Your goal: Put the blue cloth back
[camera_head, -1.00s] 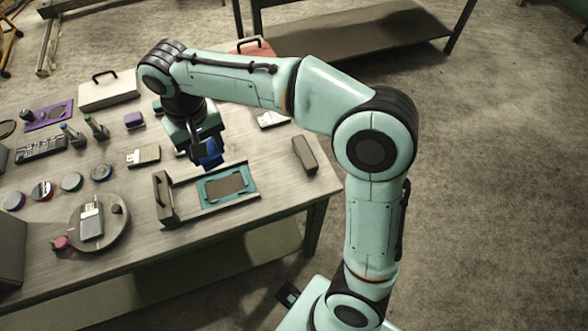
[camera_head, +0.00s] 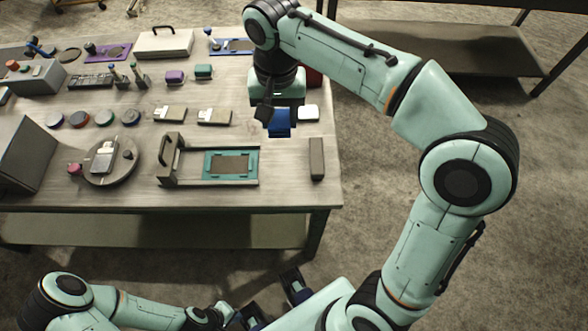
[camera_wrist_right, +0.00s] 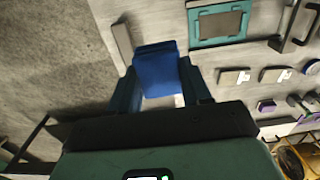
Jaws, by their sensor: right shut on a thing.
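The blue cloth (camera_head: 279,122) is a small folded piece between the fingers of my right gripper (camera_head: 280,112), near the right end of the workbench. In the right wrist view the cloth (camera_wrist_right: 158,70) sits between the two fingers (camera_wrist_right: 160,88), which are shut on it. I cannot tell whether the cloth touches the table. My left gripper (camera_head: 272,300) is low at the bottom of the head view, in front of the bench. Its fingers are apart, with nothing visible between them.
A white pad (camera_head: 308,112) lies just right of the cloth. A grey-brown block (camera_head: 317,158) and a frame with a teal border (camera_head: 210,166) lie nearer the front edge. Two pale brushes or cards (camera_head: 214,116) lie to the left. A turntable (camera_head: 128,172) stands further left.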

